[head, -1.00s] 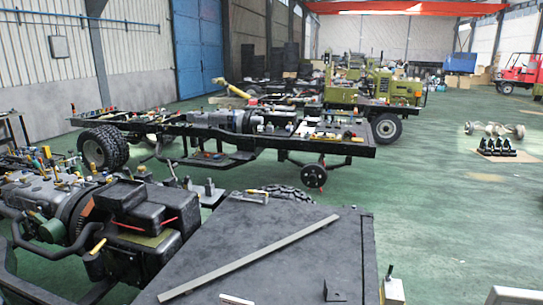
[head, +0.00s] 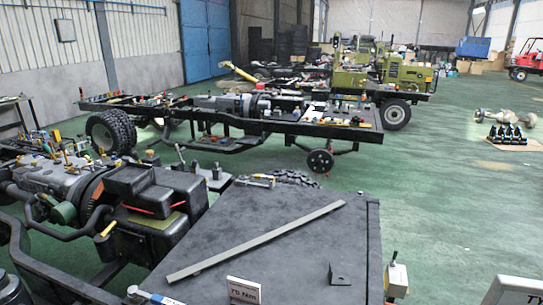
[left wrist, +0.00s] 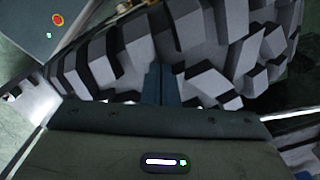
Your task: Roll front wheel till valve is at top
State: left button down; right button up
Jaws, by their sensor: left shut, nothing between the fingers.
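In the left wrist view a tyre with chunky dark tread blocks (left wrist: 120,60) fills the upper part of the picture. My left gripper (left wrist: 160,72) is shut, with its fingers together and empty. Its tips overlap the tread in the picture; I cannot tell whether they touch it. No valve shows, and the wheel's rim is out of view. Neither gripper shows in the head view.
The dark panel (head: 270,235) fills the front, with a long grey bar (head: 255,243) and a small bracket (head: 340,276) on it. An engine (head: 70,185) stands at left. A long chassis frame (head: 270,125) stands behind. Green floor (head: 450,215) is open at right.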

pick_arm(q)
jog(key=shift+d, duration=0.15)
jog(key=shift+s+d+f+p, duration=0.15)
jog(key=shift+d+p, duration=0.2)
jog(key=shift+d, duration=0.1)
jog(key=shift+s+d+p, duration=0.2)
jog(key=shift+d+p, duration=0.1)
jog(key=shift+d, duration=0.05)
jog(key=shift+s+d+f, duration=0.1)
jog(key=shift+d, duration=0.1)
dwell(0.4)
jog(key=shift+s+d+p, duration=0.1)
jog(key=shift+d+p, duration=0.1)
jog(key=shift+p, duration=0.2)
jog(key=shift+d, duration=0.3)
